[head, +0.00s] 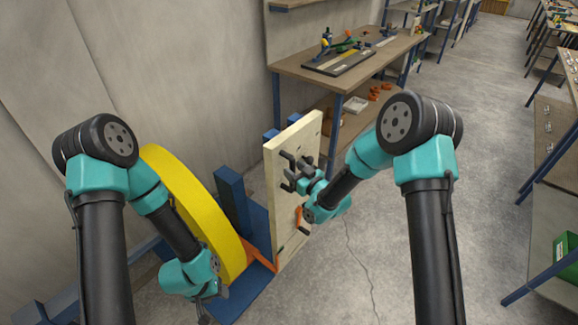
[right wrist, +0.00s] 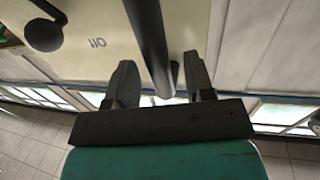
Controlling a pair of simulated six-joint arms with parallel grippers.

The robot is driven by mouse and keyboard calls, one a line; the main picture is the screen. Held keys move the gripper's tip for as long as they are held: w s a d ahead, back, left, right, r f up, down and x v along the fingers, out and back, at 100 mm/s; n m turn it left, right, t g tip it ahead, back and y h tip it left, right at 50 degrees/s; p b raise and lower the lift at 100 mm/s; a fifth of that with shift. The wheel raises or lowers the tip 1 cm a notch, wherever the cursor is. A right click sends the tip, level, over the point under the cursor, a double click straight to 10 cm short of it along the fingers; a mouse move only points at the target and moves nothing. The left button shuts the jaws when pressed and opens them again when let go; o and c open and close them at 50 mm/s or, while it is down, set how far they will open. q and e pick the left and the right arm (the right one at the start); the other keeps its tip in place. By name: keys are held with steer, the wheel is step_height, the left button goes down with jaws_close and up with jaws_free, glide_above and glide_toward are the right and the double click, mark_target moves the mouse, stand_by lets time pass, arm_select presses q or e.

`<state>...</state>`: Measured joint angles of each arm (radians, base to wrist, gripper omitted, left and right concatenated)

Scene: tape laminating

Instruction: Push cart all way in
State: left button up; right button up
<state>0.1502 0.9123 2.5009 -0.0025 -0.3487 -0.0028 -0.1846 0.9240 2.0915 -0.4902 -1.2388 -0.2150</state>
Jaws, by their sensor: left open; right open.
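The cart shows in the head view as a blue frame (head: 232,195) carrying a big yellow roll (head: 200,205) and an upright cream panel (head: 310,138) with dark handles. My right gripper (head: 292,172) is at the panel's face. In the right wrist view its fingers (right wrist: 162,82) are apart, with a dark handle bar (right wrist: 150,35) between them; whether they touch it I cannot tell. My left gripper (head: 212,298) is low, in front of the yellow roll's lower end, and is open. Its fingertips are partly hidden by my arm.
A wooden workbench (head: 290,62) with tools on a dark board (head: 338,62) stands behind the cart. Its lower shelf holds a white tray (head: 355,104) and orange parts. A grey wall is at the left. Concrete floor (head: 480,230) is clear at the right, before another bench.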

steer(key=shift+x, duration=1.6)
jaws_close()
